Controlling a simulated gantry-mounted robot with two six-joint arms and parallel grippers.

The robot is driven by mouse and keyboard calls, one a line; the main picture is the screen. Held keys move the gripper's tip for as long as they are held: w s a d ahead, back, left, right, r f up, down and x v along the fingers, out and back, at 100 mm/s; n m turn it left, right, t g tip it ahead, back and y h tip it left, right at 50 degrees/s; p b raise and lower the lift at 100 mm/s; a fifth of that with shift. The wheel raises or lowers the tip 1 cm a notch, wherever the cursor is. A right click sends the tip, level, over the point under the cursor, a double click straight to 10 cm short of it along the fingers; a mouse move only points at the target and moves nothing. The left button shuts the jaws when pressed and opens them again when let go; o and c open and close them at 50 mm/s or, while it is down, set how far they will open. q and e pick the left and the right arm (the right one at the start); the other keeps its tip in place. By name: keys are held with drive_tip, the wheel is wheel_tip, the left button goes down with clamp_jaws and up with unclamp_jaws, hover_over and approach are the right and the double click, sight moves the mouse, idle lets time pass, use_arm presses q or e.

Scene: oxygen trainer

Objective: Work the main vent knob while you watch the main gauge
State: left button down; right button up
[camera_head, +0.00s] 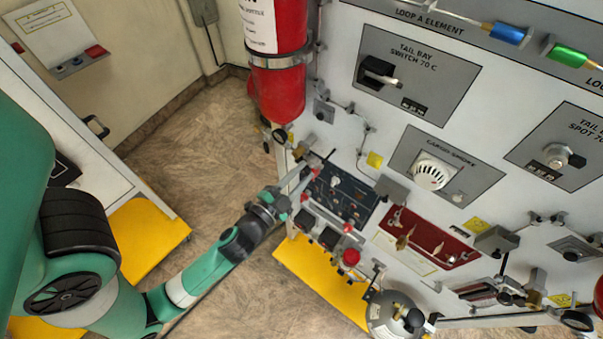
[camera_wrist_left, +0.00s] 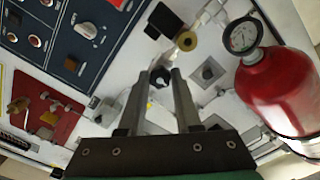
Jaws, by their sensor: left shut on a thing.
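My left gripper (camera_head: 302,180) reaches in from the left to the panel's lower left part. I cannot read a label on this knob. A round gauge (camera_wrist_left: 242,36) with a pale dial sits at the end of the red cylinder (camera_wrist_left: 283,92). The gauge shows small in the head view (camera_head: 280,135), below the red cylinder (camera_head: 277,80). Its reading is too small to tell. My right gripper does not show.
A dark blue switch panel (camera_head: 345,192) lies close to the left gripper. A red panel with brass keys (camera_head: 428,238) is to its right. A brass fitting (camera_wrist_left: 187,41) sits near the fingers in the wrist view. The floor (camera_head: 215,130) left of the panel is clear.

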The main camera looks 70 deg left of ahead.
use_arm(q)
drive_tip(key=c, duration=0.6)
unclamp_jaws()
drive_tip(key=shift+s+d+f+b, duration=0.1)
drive_tip(key=shift+s+d+b, duration=0.1)
drive_tip(key=shift+s+b, duration=0.1)
drive_tip(key=b+v, duration=0.4)
drive_tip(key=v, duration=0.7)
drive_tip(key=shift+b, duration=0.3)
drive_tip(key=shift+w, duration=0.15)
